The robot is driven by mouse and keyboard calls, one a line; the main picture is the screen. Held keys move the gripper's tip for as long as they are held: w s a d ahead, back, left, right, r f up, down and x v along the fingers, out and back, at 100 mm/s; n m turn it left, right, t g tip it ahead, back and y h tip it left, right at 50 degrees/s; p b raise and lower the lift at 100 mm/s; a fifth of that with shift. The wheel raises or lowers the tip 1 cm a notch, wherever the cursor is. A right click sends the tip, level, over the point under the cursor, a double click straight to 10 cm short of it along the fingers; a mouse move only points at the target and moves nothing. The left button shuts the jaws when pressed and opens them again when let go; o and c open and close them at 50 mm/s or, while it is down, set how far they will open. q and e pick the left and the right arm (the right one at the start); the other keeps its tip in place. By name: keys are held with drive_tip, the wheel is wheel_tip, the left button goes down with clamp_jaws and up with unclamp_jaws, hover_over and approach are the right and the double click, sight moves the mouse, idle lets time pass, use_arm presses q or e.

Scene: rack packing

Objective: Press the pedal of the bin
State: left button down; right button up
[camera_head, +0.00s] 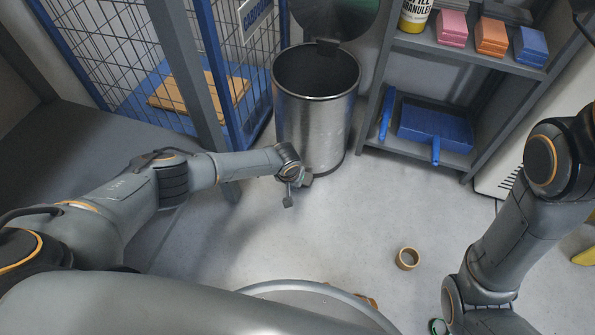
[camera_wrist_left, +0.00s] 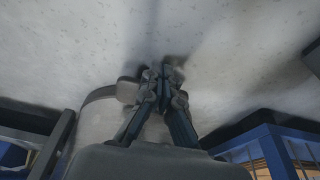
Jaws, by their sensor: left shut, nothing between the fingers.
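The metal bin (camera_head: 318,125) is a silver cylinder standing on the floor at the upper middle of the head view. Its dark lid (camera_head: 345,18) is raised at the back, and the inside is visible. My left gripper (camera_head: 289,199) is low in front of the bin, close to its base. Its fingers are shut and empty; in the left wrist view they come together (camera_wrist_left: 162,85) over the grey floor. A small dark piece at the bin's foot may be the pedal, but I cannot tell it from the gripper.
A grey shelf (camera_head: 470,56) with coloured boxes and a blue dustpan (camera_head: 435,128) stands right of the bin. A blue-framed wire cage (camera_head: 203,62) stands to the left. A tape roll (camera_head: 407,258) lies on the otherwise mostly clear floor.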

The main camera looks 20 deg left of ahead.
idle(0.3)
use_arm(q)
drive_tip(key=v, duration=1.2)
idle(0.3)
